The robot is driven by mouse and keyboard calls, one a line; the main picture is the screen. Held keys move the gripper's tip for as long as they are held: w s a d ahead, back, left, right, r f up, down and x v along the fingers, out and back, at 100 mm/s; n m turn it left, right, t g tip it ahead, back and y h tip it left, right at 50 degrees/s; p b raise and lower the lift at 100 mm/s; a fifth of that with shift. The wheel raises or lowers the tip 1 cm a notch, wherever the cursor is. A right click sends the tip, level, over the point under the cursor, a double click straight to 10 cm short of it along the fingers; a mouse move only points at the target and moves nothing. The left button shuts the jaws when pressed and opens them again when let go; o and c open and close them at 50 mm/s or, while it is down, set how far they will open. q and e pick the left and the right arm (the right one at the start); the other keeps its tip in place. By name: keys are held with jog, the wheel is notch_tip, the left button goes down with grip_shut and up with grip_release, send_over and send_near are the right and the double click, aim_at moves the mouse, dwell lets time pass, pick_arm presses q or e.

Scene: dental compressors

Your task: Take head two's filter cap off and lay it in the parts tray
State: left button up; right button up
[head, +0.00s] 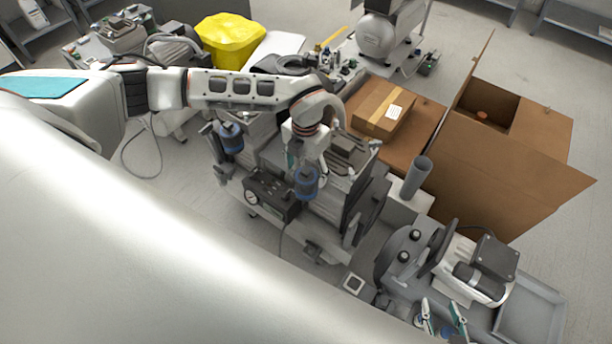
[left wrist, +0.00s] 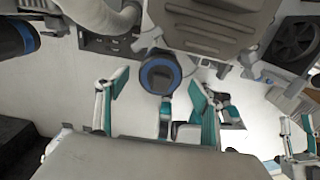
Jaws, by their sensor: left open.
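A blue filter cap (head: 306,184) sits on the front of the middle compressor, under my left gripper (head: 303,163). In the left wrist view this round cap (left wrist: 160,76), dark with a blue rim, lies between the teal-padded fingers of my left gripper (left wrist: 158,88). The fingers are open, with a gap on each side of the cap. A second blue filter (head: 230,138) is on the same unit, further left. I cannot read which head is numbered two. A shallow grey tray (head: 530,318) is at the lower right. My right gripper (head: 441,308) is open and empty near the bottom edge.
A gauge panel (head: 268,195) sits beside the cap. A grey cylinder (head: 416,177) stands to the right. A motor assembly (head: 478,268) lies between the cap and the tray. A large open cardboard box (head: 505,165) and a closed carton (head: 384,110) are behind.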

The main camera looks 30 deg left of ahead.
pick_arm(q)
jog(key=shift+f, duration=0.2)
jog(key=c, duration=1.1)
jog(key=shift+o, duration=0.2)
jog(key=shift+r, duration=0.1)
